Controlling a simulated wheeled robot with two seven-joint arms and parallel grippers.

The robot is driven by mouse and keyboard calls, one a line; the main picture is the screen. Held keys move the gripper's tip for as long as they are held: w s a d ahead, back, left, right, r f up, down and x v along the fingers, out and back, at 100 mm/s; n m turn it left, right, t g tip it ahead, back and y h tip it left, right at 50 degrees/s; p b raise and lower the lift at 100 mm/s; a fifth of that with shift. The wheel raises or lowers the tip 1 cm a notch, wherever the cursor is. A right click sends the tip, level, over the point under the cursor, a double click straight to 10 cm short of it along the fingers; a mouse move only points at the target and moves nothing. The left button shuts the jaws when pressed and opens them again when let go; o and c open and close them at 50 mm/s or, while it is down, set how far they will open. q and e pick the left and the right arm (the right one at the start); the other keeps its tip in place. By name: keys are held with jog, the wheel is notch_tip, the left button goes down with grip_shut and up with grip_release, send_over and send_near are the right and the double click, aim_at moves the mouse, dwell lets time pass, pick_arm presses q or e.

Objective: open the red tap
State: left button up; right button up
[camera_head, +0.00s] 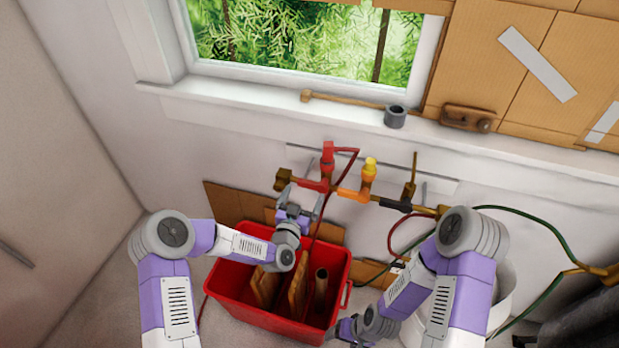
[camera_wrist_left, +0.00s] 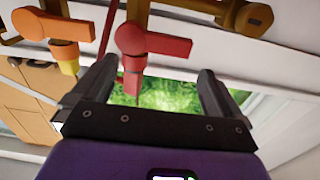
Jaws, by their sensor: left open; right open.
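The red tap (camera_head: 327,160) sits on a pipe along the wall below the window, with a red hose at its top. In the left wrist view the red tap (camera_wrist_left: 150,42) shows large, just beyond the fingers and left of their middle. My left gripper (camera_head: 303,192) is open and empty, just below the red tap; it also shows open in the left wrist view (camera_wrist_left: 155,78). I see no clear contact with the tap. My right gripper (camera_head: 345,330) is low, beside the red crate, and open; its fingertips are hard to make out.
An orange-yellow tap (camera_head: 367,178) stands right of the red one on the same pipe. Below is a red crate (camera_head: 342,270) holding boards and a tube. A white bucket (camera_head: 497,300) is behind my right arm. A mallet (camera_head: 396,117) lies on the windowsill. Green hoses hang at right.

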aim_at(309, 185)
pick_arm(q)
jog(key=shift+x, duration=3.45)
jog(key=shift+f, duration=0.2)
jog(key=shift+c, duration=0.2)
jog(key=shift+b, duration=0.3)
jog(key=c, duration=1.2)
